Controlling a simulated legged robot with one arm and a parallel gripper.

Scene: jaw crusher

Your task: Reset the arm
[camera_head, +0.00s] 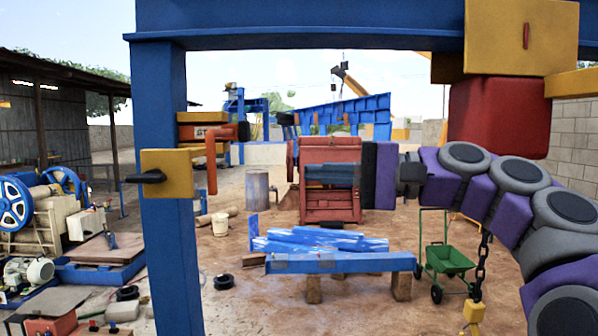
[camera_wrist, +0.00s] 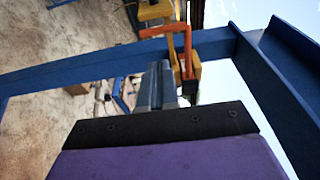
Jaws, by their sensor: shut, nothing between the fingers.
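My arm (camera_head: 505,190), purple with grey round joints, reaches in from the right in the head view and bends to the left. My gripper (camera_head: 310,174) points left, in front of the red machine. In the wrist view my gripper (camera_wrist: 158,70) shows as two grey fingers side by side, shut with nothing between them. They point toward an orange handle (camera_wrist: 187,62) on a yellow part of the blue frame. In the head view the orange handle (camera_head: 211,163) stands upright on the left post, left of my gripper and apart from it.
A blue post (camera_head: 172,260) with a yellow block (camera_head: 166,174) and black knob stands at the left, under a blue beam (camera_head: 330,28). A yellow block with a red lever (camera_head: 526,36) is at the upper right. A chain (camera_head: 484,262) hangs below my arm. A green cart (camera_head: 447,260) stands behind.

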